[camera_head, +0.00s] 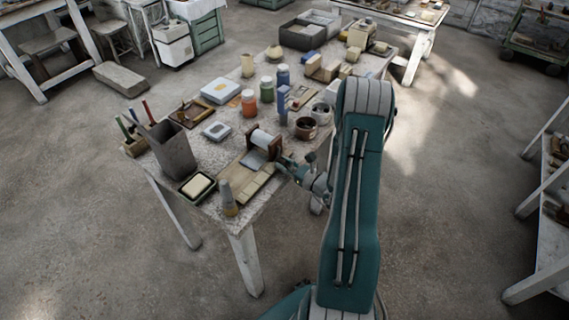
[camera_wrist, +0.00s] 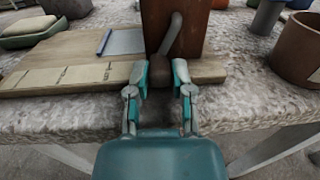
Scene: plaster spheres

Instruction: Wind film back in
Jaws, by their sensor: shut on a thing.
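A film winder stands near the table's front edge, with a pale film roll (camera_head: 264,139) between brown wooden posts on a wooden board (camera_head: 243,187). A flat bluish-grey stretch of film (camera_head: 254,161) lies out on the board; it also shows in the wrist view (camera_wrist: 126,42). A grey crank arm (camera_wrist: 171,36) runs down the near post (camera_wrist: 196,28) to a dark brown knob (camera_wrist: 168,72). My gripper (camera_wrist: 161,76) is shut on this knob, one finger on each side. In the head view, my gripper (camera_head: 284,162) is at the winder's right side, and the knob is hidden.
A brown pot (camera_wrist: 301,50) stands close right of my gripper. Several coloured jars stand behind the winder.

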